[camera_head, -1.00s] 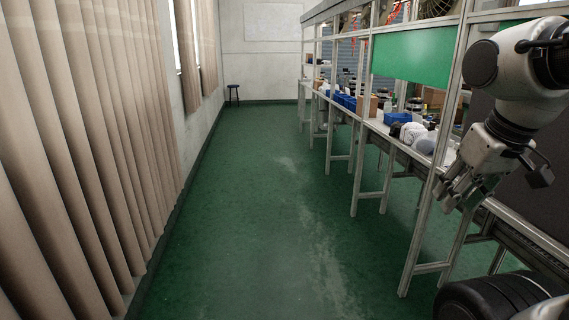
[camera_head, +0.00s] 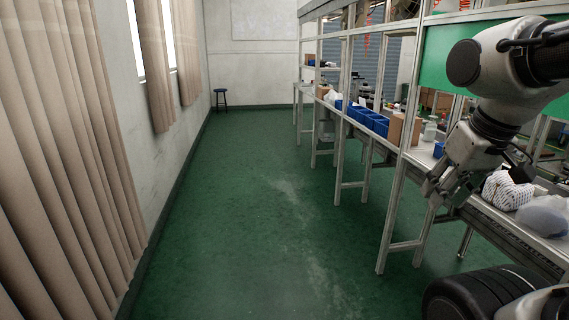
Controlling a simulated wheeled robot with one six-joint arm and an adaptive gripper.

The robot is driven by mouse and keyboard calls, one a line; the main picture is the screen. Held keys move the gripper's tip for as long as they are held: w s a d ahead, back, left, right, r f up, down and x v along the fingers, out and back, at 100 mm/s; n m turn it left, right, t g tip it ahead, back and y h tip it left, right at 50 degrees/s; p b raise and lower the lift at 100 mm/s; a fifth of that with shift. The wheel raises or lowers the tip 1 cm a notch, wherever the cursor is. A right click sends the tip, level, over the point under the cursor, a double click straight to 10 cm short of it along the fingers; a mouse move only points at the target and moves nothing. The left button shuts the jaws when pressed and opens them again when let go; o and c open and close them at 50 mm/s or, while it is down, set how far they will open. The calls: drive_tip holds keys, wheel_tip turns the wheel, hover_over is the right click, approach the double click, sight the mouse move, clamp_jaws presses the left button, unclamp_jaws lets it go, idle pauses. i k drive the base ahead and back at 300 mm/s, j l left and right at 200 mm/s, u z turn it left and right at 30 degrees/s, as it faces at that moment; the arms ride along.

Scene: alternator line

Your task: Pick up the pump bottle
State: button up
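A small pale bottle (camera_head: 430,129) stands on the workbench, right of a cardboard box; it looks like the pump bottle, but it is too small to make out its top clearly. My gripper (camera_head: 436,196) hangs from my arm at the right, fingers pointing down and to the left. Its fingers look apart, with nothing between them. In the picture it is below the bottle and nearer to the camera.
The long workbench (camera_head: 480,207) runs along the right with metal posts. It carries blue bins (camera_head: 366,117), a cardboard box (camera_head: 398,130) and white wrapped items (camera_head: 507,190). Curtains (camera_head: 75,150) line the left. A stool (camera_head: 220,97) stands far off. The green floor (camera_head: 240,220) between is clear.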

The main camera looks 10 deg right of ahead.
sight(431, 126)
drive_tip(key=i, duration=1)
drive_tip(key=i+j+z, duration=0.1)
drive_tip(key=i, duration=0.9)
drive_tip(key=i+j+z, duration=0.15)
drive_tip(key=i+z, duration=0.3)
drive_tip(key=i+j+z, duration=0.35)
drive_tip(key=i+z, duration=0.15)
drive_tip(key=i+j+z, duration=0.45)
drive_tip(key=i+z, duration=0.35)
drive_tip(key=i, duration=0.1)
